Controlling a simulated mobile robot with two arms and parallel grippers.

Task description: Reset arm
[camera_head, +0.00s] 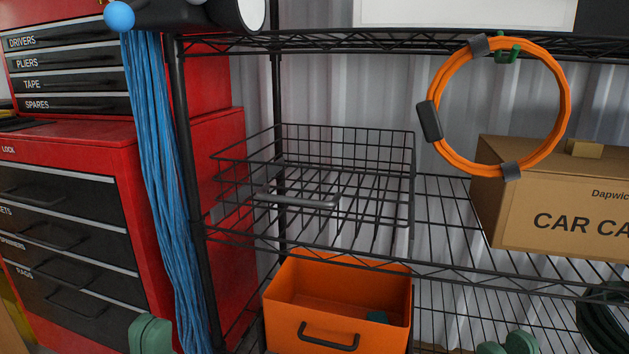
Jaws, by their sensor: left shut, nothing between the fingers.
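My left gripper (150,335) shows at the bottom left as green fingertips pressed together, in front of the red tool cabinet and beside the hanging blue strands. It is shut and holds nothing. My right gripper (508,345) shows only as green tips at the bottom edge, right of the orange bin, in front of the lower wire shelf. Most of it is cut off by the frame, so its jaws cannot be judged. The rest of both arms is out of view.
A black wire rack holds an empty-looking wire basket (345,140), an orange bin (290,320) with a small dark teal item inside, and a cardboard box (560,215). An orange coil (565,95) hangs from the upper shelf. Blue strands (155,150) hang beside the red cabinet (100,140).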

